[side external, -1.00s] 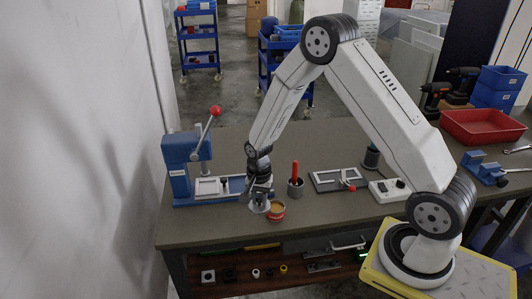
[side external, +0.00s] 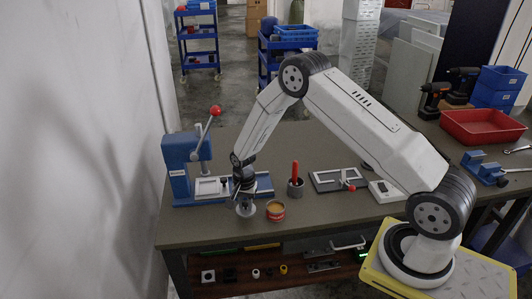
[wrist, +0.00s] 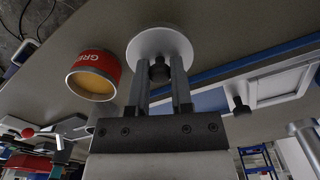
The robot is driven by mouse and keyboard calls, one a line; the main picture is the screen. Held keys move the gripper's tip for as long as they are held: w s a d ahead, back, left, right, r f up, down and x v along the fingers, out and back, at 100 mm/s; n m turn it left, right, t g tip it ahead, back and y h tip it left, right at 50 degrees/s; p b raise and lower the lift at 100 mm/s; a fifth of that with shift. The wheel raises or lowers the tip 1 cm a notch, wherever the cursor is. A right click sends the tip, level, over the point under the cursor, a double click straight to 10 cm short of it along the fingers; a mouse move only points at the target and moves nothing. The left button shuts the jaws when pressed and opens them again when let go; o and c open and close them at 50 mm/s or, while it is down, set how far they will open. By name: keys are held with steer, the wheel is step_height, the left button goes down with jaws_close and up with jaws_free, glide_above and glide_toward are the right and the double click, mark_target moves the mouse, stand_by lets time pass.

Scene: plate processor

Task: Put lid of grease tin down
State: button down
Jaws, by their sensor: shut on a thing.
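The grease tin (side external: 275,211) stands open on the bench, red with yellowish grease showing inside. It also shows in the wrist view (wrist: 94,76), at the left of my gripper. My gripper (side external: 244,200) points down to the left of the tin. It is shut on the dark knob of the lid (wrist: 160,44), a pale round disc. In the side view the lid (side external: 245,210) is at or just above the bench top, apart from the tin. I cannot tell whether it touches the bench.
A blue press (side external: 180,168) with a red-knobbed lever stands behind my gripper to the left. A grey cup with a red-handled tool (side external: 295,181) stands behind the tin. A frame fixture (side external: 338,180) lies to the right. The bench front edge is close.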

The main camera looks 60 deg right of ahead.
mark_target(245, 209)
steer(key=shift+w+f, duration=0.2)
steer(key=shift+f, duration=1.65)
steer(key=shift+f, duration=0.1)
steer(key=c, duration=0.5)
jaws_free()
step_height(245, 209, up, 12)
steer(key=shift+r, duration=0.25)
